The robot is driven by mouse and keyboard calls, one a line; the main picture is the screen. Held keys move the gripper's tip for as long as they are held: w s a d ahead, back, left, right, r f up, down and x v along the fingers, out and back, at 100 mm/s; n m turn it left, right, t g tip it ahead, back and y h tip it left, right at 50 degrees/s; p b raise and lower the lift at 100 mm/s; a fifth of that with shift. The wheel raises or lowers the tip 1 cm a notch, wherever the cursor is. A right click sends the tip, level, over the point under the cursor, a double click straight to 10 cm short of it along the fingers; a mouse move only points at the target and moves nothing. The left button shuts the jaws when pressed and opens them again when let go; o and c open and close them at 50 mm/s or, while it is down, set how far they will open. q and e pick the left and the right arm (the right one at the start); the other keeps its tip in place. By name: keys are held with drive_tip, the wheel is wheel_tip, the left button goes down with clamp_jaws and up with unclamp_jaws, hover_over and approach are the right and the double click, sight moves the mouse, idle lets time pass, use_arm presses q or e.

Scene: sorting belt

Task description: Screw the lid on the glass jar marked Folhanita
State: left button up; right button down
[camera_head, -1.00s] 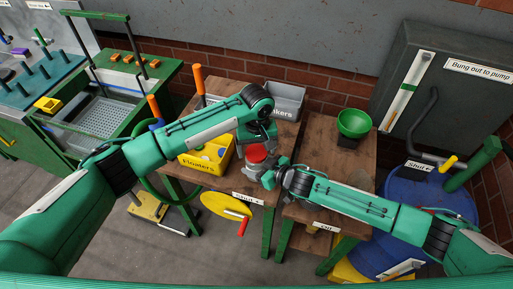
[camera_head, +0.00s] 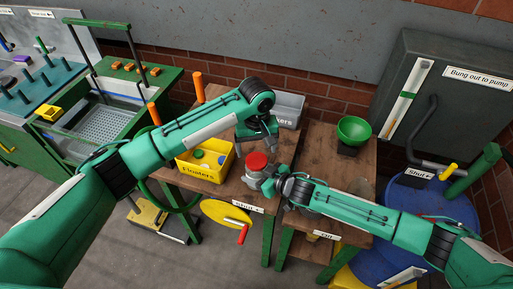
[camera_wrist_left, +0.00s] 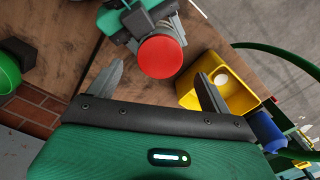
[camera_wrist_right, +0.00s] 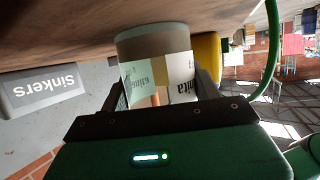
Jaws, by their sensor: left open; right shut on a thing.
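The glass jar (camera_head: 253,179) stands at the front of the wooden table, with a red lid (camera_head: 257,161) on its top. I cannot tell how tight the lid is. My right gripper (camera_head: 268,181) is shut on the jar's side; the right wrist view shows its label (camera_wrist_right: 178,82), ending in "nita". My left gripper (camera_head: 257,146) is open and empty, just behind and above the lid. In the left wrist view the lid (camera_wrist_left: 161,56) shows between and beyond the open fingertips, apart from them. The right wrist view does not show the lid.
A yellow Floaters bin (camera_head: 205,168) stands left of the jar. A grey Sinkers bin (camera_head: 288,108) stands behind. A green bowl (camera_head: 354,130) is on the right table, past a gap. A yellow disc with a red handle (camera_head: 242,234) is in front, below the tabletop.

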sight(256, 160)
use_arm(q)
wheel_tip(256, 160, up, 2)
drive_tip(key=shift+w+d+m, duration=0.1)
drive_tip(key=shift+w+m, duration=0.05)
drive_tip(key=shift+m, duration=0.15)
drive_tip(key=shift+r, duration=0.75)
drive_tip(key=shift+f, duration=4.05)
drive_tip(key=c, duration=1.1)
